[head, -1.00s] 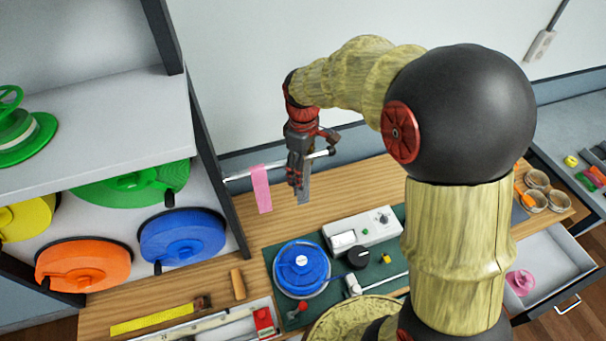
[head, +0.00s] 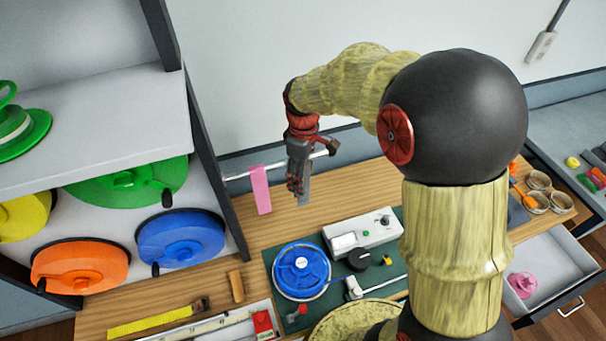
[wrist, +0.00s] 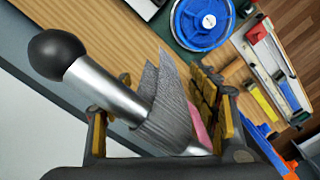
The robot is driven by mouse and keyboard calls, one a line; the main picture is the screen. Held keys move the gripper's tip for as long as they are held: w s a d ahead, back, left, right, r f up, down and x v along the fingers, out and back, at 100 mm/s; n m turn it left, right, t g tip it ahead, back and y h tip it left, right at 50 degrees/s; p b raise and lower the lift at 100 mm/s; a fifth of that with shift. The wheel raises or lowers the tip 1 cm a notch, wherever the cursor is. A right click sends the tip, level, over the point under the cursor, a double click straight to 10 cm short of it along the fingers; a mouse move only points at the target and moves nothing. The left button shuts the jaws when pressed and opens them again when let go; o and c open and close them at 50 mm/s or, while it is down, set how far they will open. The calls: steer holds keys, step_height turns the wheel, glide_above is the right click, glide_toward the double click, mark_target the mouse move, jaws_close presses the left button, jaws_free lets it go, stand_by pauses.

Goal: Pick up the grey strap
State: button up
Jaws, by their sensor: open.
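The grey strap (wrist: 168,100) hangs folded over a metal rail (wrist: 115,92) with a black ball end, seen close up in the wrist view. In the head view the lower part of the grey strap (head: 304,190) shows beside my gripper (head: 295,184). My gripper (wrist: 165,122) is open, with its yellow-padded fingers on either side of the rail and strap. I cannot tell whether the pads touch the strap. A pink strap (head: 260,190) hangs on the same rail to the left, and part of it shows behind the grey strap in the wrist view.
Below on the wooden bench are a blue reel (head: 301,270) and a grey meter box (head: 362,235) on a green mat. A shelf with coloured reels (head: 180,240) stands at left. An open drawer (head: 555,270) is at right. The wall is close behind the rail.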

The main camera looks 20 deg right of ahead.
steer(key=c, duration=1.1)
stand_by(0.5)
steer(key=shift+r, duration=0.15)
steer(key=shift+c, duration=0.2)
